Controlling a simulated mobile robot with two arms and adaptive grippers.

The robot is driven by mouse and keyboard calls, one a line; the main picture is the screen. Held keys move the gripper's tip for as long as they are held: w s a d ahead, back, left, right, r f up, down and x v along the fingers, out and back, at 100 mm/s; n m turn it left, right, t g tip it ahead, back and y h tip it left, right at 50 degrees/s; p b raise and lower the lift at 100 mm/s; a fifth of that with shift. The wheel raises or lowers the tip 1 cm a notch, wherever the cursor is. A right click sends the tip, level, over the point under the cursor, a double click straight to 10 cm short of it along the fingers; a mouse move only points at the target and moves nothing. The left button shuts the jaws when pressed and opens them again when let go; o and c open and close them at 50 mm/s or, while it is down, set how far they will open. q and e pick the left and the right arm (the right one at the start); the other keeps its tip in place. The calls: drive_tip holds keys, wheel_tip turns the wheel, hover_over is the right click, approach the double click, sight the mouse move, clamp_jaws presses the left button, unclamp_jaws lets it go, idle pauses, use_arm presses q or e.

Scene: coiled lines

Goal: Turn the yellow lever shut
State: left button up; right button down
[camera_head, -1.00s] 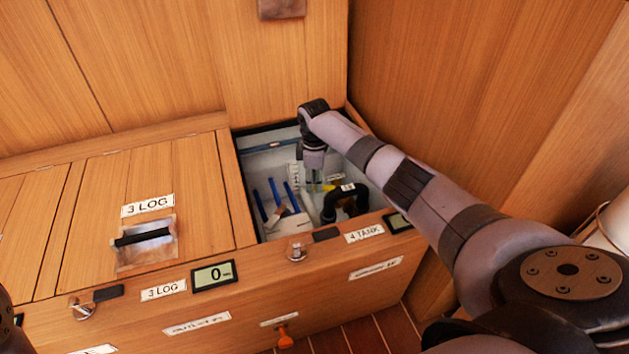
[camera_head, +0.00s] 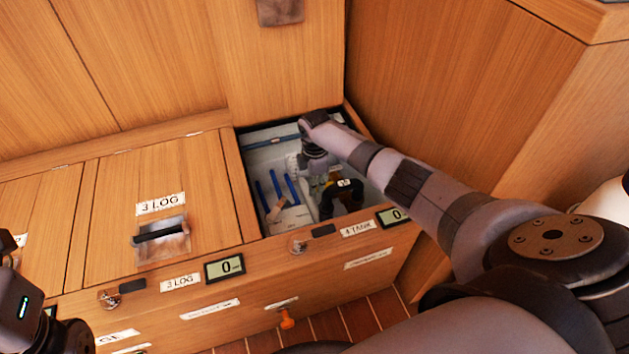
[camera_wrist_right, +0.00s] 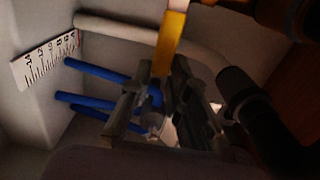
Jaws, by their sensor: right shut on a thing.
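The yellow lever (camera_wrist_right: 172,40) shows in the right wrist view as a flat yellow bar from the top, its lower end between my fingers. In the head view only a small yellow bit (camera_head: 328,178) shows inside the open tank compartment, beside a black hose. My right gripper (camera_wrist_right: 165,95) reaches down into that compartment and is shut on the lever. In the head view my arm covers most of the grip. A dark part of my left arm shows at the lower left edge; its fingers cannot be made out.
The open compartment's front rim (camera_head: 330,231) and side walls surround my right wrist. Inside are blue rods (camera_head: 276,187), a black hose (camera_head: 341,196), a pale pipe (camera_wrist_right: 130,25) and a ruler strip (camera_wrist_right: 45,62). A closed "3 LOG" lid (camera_head: 110,215) lies left.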

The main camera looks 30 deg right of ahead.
drive_tip(key=c, duration=1.5)
unclamp_jaws()
drive_tip(key=shift+s, duration=0.1)
drive_tip(key=shift+r, duration=0.25)
wheel_tip(320, 180, up, 12)
drive_tip(key=shift+f, duration=0.25)
